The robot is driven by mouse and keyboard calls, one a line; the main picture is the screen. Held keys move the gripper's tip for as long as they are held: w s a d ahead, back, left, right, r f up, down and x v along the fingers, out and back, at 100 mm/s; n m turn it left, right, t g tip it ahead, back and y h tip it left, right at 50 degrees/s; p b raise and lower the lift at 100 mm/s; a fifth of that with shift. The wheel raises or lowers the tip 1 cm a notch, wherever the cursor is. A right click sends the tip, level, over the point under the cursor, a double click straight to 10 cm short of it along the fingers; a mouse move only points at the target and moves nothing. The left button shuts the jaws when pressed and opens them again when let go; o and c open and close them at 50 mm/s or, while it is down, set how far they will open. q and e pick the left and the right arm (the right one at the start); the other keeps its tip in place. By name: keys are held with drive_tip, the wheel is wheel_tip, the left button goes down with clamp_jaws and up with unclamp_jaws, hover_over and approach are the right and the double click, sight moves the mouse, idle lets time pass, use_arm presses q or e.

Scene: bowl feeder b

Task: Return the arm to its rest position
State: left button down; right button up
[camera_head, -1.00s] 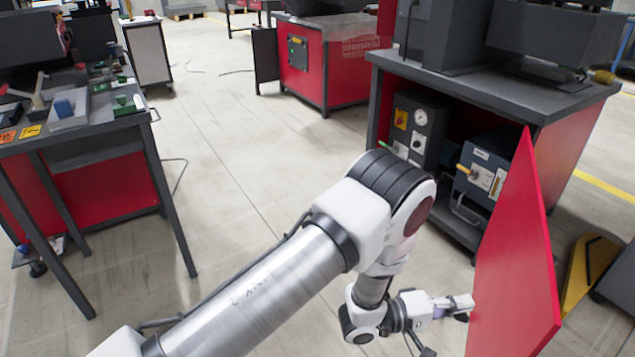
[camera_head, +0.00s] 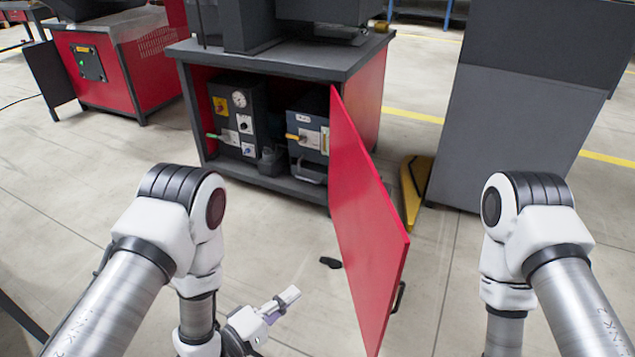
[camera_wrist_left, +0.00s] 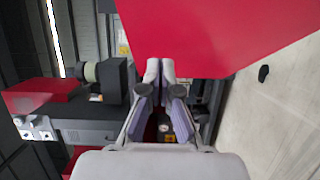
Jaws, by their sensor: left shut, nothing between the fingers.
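My left arm (camera_head: 110,300) comes in from the lower left of the head view, bent at the elbow. Its left gripper (camera_head: 287,298) is low, left of the open red cabinet door (camera_head: 368,220), with a gap between them in the picture. In the left wrist view the left gripper's fingertips (camera_wrist_left: 160,69) are together, with nothing between them, and the red door (camera_wrist_left: 225,30) fills the top. My right arm (camera_head: 575,290) shows at the lower right; its gripper is outside the frame.
The cabinet (camera_head: 285,60) stands open, with a dark gauge unit (camera_head: 238,118) and a blue unit (camera_head: 308,130) inside. A grey cabinet (camera_head: 500,125) stands right, beside a yellow object (camera_head: 412,190).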

use_arm(q)
drive_tip(key=s+a+f+m+g+y, duration=0.1)
drive_tip(key=s+a+f+g+y, duration=0.55)
drive_tip(key=a+f, duration=0.65)
drive_tip(key=s+a+f+m+g+y, duration=0.2)
drive_tip(key=s+a+m+g+y, duration=0.15)
drive_tip(key=s, duration=0.45)
drive_tip(key=s+a+f+m+g+y, duration=0.2)
drive_tip(key=s+m+g, duration=0.15)
drive_tip(key=s, duration=0.45)
wheel_tip(320, 180, up, 19)
drive_tip(key=m+p, duration=0.1)
drive_tip(key=p, duration=1.8)
drive_tip(key=shift+r, duration=0.15)
drive_tip(key=shift+w+d+t, duration=0.1)
drive_tip(key=shift+t, duration=0.15)
